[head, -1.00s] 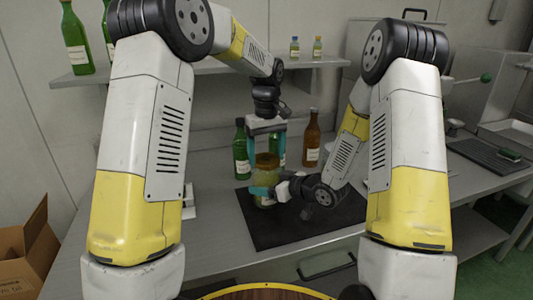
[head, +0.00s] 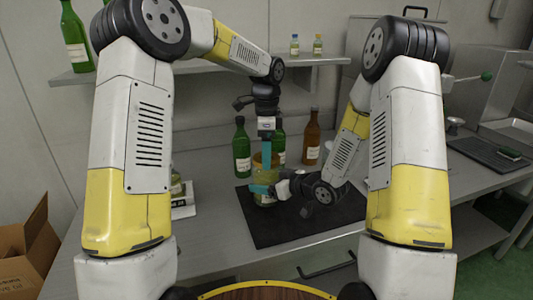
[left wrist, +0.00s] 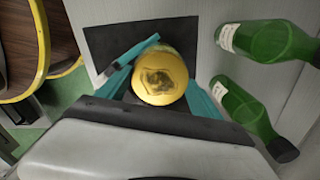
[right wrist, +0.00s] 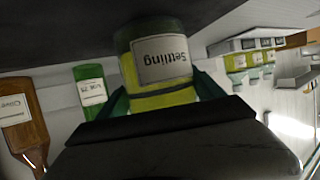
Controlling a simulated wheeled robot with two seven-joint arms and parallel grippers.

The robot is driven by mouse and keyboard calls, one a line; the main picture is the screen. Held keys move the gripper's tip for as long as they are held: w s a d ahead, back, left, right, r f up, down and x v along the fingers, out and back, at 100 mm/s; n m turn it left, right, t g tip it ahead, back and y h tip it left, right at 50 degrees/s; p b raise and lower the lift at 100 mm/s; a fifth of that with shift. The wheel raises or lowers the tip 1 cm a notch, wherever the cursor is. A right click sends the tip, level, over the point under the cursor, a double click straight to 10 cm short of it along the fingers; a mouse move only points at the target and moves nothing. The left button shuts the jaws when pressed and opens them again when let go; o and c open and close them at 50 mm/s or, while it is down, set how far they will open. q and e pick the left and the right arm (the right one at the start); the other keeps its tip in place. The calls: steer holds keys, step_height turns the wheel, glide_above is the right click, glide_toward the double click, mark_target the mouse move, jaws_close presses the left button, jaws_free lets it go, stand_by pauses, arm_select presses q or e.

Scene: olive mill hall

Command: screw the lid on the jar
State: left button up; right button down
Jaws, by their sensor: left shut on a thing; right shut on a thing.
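The glass jar (head: 265,199) stands upright on the dark mat (head: 300,228). In the right wrist view the jar (right wrist: 158,62) appears upside down, with its "Settling" label and yellow-green contents. The round yellow lid (left wrist: 160,76) is on top of the jar, seen from above in the left wrist view. My left gripper (head: 266,158) points down from above and is shut on the lid, a teal finger on each side. My right gripper (head: 262,189) comes from the right and is shut on the jar's side. How tightly the lid sits is hidden.
Green bottles (head: 241,148) and a brown bottle (head: 311,138) stand behind the mat, close to my left gripper. A white device (head: 184,206) is left of the mat, partly behind my left arm. The mat's front part is clear.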

arm_select(q)
steer(key=m, duration=1.2)
steer(key=shift+m, duration=0.4)
steer(key=o, duration=1.3)
steer(key=shift+r, duration=2.25)
steer(key=shift+c, duration=0.2)
